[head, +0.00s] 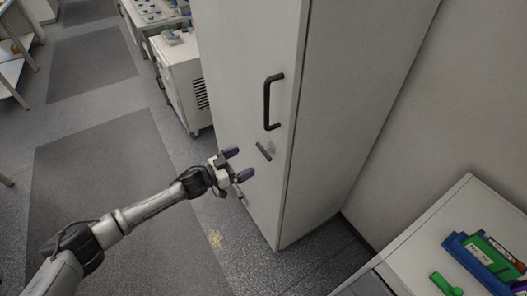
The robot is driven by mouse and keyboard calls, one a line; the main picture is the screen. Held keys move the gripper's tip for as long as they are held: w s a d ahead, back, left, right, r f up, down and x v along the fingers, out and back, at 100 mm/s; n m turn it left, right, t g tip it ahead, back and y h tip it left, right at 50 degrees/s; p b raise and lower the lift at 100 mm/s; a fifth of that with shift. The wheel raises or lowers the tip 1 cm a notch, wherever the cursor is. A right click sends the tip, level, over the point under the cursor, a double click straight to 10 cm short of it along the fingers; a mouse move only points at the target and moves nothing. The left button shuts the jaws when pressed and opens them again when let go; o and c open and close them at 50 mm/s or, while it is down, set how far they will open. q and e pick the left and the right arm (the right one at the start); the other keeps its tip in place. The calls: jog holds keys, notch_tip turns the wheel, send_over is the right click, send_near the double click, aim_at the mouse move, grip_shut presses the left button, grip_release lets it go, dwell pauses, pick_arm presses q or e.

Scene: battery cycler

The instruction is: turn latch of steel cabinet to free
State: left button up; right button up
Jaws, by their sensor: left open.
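The steel cabinet (355,95) is tall and pale grey and stands in the middle of the head view, with its door face (245,60) to the left. A dark vertical bar handle (268,102) is on the door. Below the handle is the latch (264,151), a short dark lever lying at a slant. My left gripper (238,164) has purple fingertips. It is open, with nothing seen between the fingers, just left of the latch and a little below it. It appears apart from the latch. My right gripper is not in view.
A white wheeled unit (183,85) stands behind the cabinet on the left. Grey floor with dark mats (95,165) lies open to the left.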

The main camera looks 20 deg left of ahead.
aim_at(264, 150)
pick_arm(q)
jog(key=x, duration=0.9)
jog(key=shift+b, duration=0.4)
jog(key=shift+s, duration=0.1)
jog(key=c, duration=0.6)
